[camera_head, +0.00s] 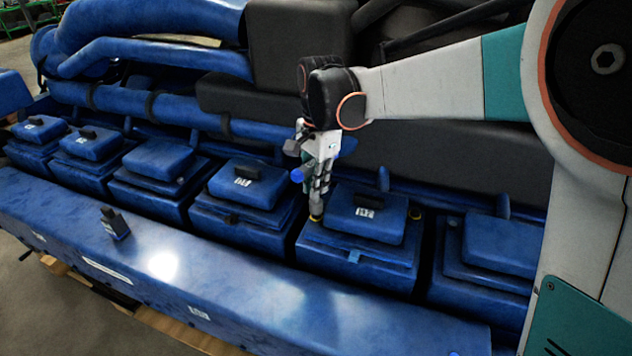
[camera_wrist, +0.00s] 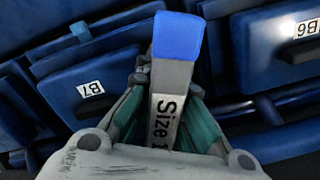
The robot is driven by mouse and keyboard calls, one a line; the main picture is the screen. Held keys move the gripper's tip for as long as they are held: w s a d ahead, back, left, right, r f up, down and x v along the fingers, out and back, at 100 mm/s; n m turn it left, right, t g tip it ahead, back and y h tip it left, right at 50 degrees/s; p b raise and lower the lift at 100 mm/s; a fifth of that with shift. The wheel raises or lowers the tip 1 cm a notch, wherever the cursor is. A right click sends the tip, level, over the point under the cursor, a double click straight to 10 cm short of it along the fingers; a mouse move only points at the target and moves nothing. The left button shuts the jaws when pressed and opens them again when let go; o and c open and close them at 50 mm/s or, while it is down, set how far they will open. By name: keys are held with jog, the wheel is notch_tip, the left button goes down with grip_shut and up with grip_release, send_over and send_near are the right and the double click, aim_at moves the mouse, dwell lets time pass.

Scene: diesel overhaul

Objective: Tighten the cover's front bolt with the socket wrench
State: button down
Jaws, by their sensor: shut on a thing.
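My gripper (camera_head: 320,186) is shut on the socket wrench, upright over the left edge of a blue cover (camera_head: 345,240) in the head view. The wrench shows in the wrist view as a grey bar (camera_wrist: 172,85) with a blue end and a partly hidden "Size 1" label. In the head view its blue end (camera_head: 297,175) sticks out left of the fingers. I cannot tell whether the socket is fully seated.
Several similar blue covers stand in a row, one with a black handle (camera_head: 247,172) to the left. Labels B7 (camera_wrist: 90,88) and B6 (camera_wrist: 306,28) show in the wrist view. Pipes (camera_head: 170,105) run behind.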

jog(key=shift+f+b, duration=0.7)
jog(key=shift+f, duration=0.3)
jog(key=shift+r+p, duration=0.5)
jog(key=shift+r, duration=0.35)
jog(key=n, duration=0.2)
jog(key=shift+n, duration=0.3)
jog(key=n+b, duration=0.1)
jog(key=n, duration=0.8)
jog(key=shift+n+b, duration=0.35)
jog(key=shift+n, duration=1.85)
jog(key=shift+w, duration=0.1)
